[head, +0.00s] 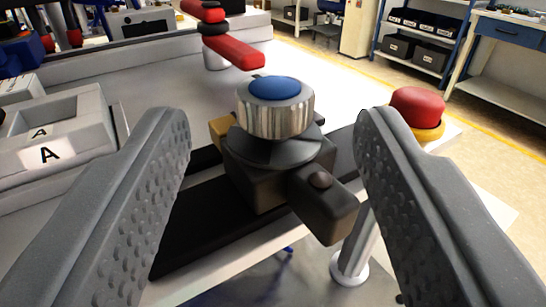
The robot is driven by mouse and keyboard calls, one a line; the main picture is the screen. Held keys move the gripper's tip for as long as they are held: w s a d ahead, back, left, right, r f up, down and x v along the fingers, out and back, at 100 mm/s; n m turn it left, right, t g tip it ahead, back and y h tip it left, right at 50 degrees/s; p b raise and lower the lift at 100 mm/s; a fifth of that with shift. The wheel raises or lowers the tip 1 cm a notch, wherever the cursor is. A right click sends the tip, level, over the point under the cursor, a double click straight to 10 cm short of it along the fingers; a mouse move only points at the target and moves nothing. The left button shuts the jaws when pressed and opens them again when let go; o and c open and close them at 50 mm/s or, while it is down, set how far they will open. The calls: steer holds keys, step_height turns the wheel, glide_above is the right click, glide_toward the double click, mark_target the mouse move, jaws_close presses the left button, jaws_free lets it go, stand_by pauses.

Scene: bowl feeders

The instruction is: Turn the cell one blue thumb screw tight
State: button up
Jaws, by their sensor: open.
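The blue thumb screw (275,108) has a ribbed silver side and a blue cap. It stands upright on a dark round base on top of a dark block (257,185), near the middle of the head view. My gripper (275,135) is open. Its two grey dimpled fingers are at the left and right of the picture, with the screw between and beyond them. Clear gaps show on both sides, and neither finger appears to touch the screw. Whether the screw is tight cannot be seen.
A red button (417,106) on a yellow base stands just beyond the right finger. A grey bin labelled A (62,140) is at the left. A red arm-like part (222,40) reaches over the white table (170,75) behind the screw. Shelves (425,45) stand far back right.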

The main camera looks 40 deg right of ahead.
steer(key=b+v, duration=0.8)
steer(key=b, duration=0.1)
steer(key=shift+s+a+b, duration=0.25)
steer(key=shift+b, duration=0.1)
stand_by(0.4)
steer(key=w+a+r+n+t+y, duration=0.2)
steer(key=w+a+r+y, duration=0.2)
steer(key=a+r, duration=0.45)
steer(key=w+a+r+n+t+y, duration=0.2)
steer(key=w+a+r+y, duration=0.15)
steer(key=a+r, duration=0.45)
steer(key=s+a+r+n+y, duration=0.2)
steer(key=s+a+r, duration=0.3)
steer(key=r, duration=0.3)
steer(key=s+a+r+n+g+y, duration=0.1)
steer(key=s+a+r+n+y, duration=0.2)
steer(key=s+a+r, duration=0.2)
step_height(320, 180, up, 3)
steer(key=shift+s+a+r+p, duration=0.25)
steer(key=shift+s+a+p, duration=0.1)
steer(key=shift+s, duration=0.85)
